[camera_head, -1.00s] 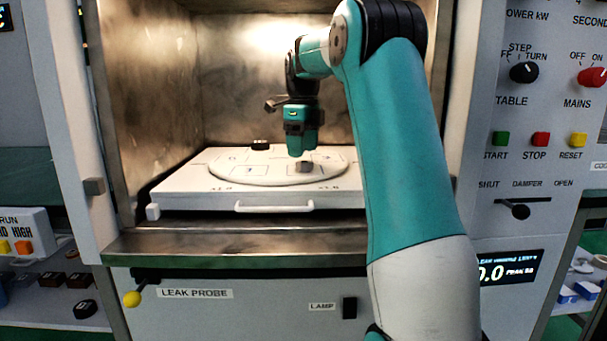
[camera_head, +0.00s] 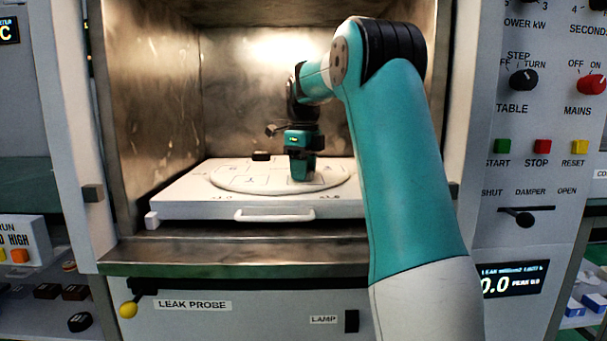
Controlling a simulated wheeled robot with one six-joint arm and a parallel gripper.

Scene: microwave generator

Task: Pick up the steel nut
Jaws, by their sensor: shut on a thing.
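My gripper (camera_head: 299,178) points down inside the metal chamber, with its teal fingers low over the round white turntable (camera_head: 240,184). The fingers are shut on the steel nut, at the spot where the small dark nut lay earlier. They hide the nut, so I cannot tell whether it touches the turntable.
A black puck-like piece (camera_head: 261,156) sits at the back of the turntable. The turntable lies on a white tray (camera_head: 180,206) with a front handle (camera_head: 274,215). The steel chamber wall (camera_head: 150,110) rises at the left. The left part of the turntable is clear.

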